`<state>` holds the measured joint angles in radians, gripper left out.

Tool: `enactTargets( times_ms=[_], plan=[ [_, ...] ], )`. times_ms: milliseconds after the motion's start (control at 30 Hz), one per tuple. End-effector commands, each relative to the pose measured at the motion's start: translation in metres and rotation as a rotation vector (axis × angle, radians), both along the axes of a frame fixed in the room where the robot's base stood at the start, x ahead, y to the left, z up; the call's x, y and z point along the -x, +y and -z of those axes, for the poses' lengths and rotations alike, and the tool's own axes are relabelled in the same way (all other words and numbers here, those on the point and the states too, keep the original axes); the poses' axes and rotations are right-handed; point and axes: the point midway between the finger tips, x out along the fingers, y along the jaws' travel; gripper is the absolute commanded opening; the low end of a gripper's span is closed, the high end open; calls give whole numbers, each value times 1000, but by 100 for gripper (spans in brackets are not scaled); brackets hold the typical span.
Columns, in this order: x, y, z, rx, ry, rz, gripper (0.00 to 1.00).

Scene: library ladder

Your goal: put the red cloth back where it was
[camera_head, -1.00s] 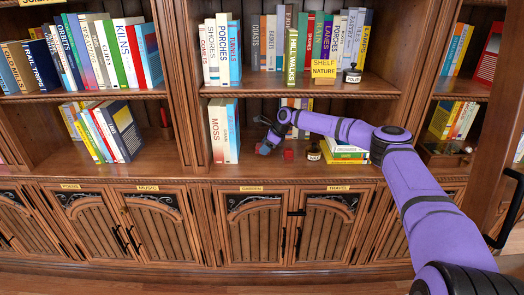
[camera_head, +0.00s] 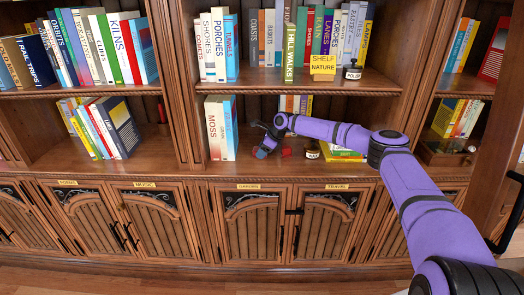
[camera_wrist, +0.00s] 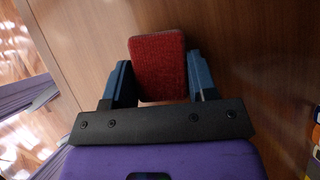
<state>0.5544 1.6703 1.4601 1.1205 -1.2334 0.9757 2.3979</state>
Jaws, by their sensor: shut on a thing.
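The red cloth (camera_wrist: 157,66) looks like a thick pad with a woven face. In the wrist view it sits between the two blue fingers of my gripper (camera_wrist: 160,80), which is shut on it. In the head view my gripper (camera_head: 263,150) is inside the lower middle shelf bay, just right of the upright books.
White books marked MOSS (camera_head: 217,128) stand close left of my gripper. The upper shelf board (camera_head: 290,84) is above.

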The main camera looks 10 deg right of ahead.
Motion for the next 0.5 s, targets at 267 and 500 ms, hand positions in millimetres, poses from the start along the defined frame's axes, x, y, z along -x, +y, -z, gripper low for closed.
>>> enactTargets(
  times_ms=[267, 500],
  plan=[
    [0, -1, 8, 3, 2, 1, 18],
    [2, -1, 12, 6, 7, -2, 78]
  ],
)
